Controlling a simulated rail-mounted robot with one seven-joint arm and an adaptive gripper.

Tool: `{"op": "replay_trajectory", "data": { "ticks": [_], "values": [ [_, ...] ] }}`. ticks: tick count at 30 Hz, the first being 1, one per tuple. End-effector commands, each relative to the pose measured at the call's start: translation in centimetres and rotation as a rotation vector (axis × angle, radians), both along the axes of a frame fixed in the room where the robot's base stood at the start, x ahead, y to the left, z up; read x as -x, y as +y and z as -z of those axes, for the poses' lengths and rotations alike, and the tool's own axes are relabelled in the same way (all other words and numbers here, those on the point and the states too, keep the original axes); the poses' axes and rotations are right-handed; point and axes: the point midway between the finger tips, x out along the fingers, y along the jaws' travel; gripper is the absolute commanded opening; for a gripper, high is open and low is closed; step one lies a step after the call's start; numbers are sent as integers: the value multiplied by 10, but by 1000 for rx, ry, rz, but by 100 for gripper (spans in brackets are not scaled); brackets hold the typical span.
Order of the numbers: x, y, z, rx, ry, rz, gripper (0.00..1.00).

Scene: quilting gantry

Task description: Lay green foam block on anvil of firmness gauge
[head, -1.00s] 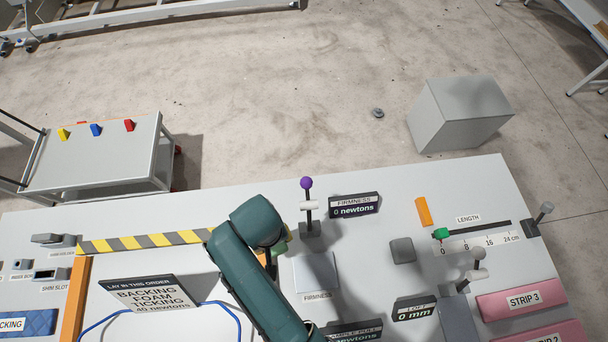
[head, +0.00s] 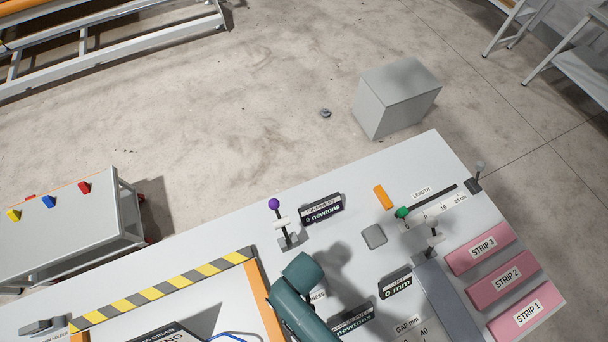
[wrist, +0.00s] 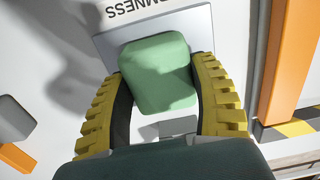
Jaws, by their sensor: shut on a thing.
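My gripper (wrist: 160,72) is shut on the green foam block (wrist: 156,75), with one yellow-ribbed finger on each side, in the wrist view. The block is over the pale grey anvil plate (wrist: 107,44) beside the upside-down FIRMNESS label. I cannot tell whether the block touches the plate. In the head view my arm hides the block, the gripper and most of the plate. The firmness gauge's purple-knobbed lever (head: 274,204) stands upright behind, and its display (head: 322,209) reads 0 newtons.
A grey block (head: 374,236) and an orange block (head: 383,197) lie right of the gauge, near the length scale (head: 440,209). Pink strips (head: 507,285) lie at the right. An orange rail (head: 262,305) and striped tape (head: 165,290) lie left of my arm.

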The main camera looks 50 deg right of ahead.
Motion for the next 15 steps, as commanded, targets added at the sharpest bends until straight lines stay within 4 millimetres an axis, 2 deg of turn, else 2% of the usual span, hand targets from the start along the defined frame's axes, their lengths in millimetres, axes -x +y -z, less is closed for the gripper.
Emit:
{"op": "replay_trajectory", "data": {
  "ticks": [9, 10, 12, 13, 15],
  "values": [
    [0, 0, 3, 0, 0, 0, 51],
    [0, 0, 2, 0, 0, 0, 68],
    [0, 0, 2, 0, 0, 0, 82],
    [0, 0, 2, 0, 0, 0, 87],
    [0, 0, 2, 0, 0, 0, 89]
  ]
}}
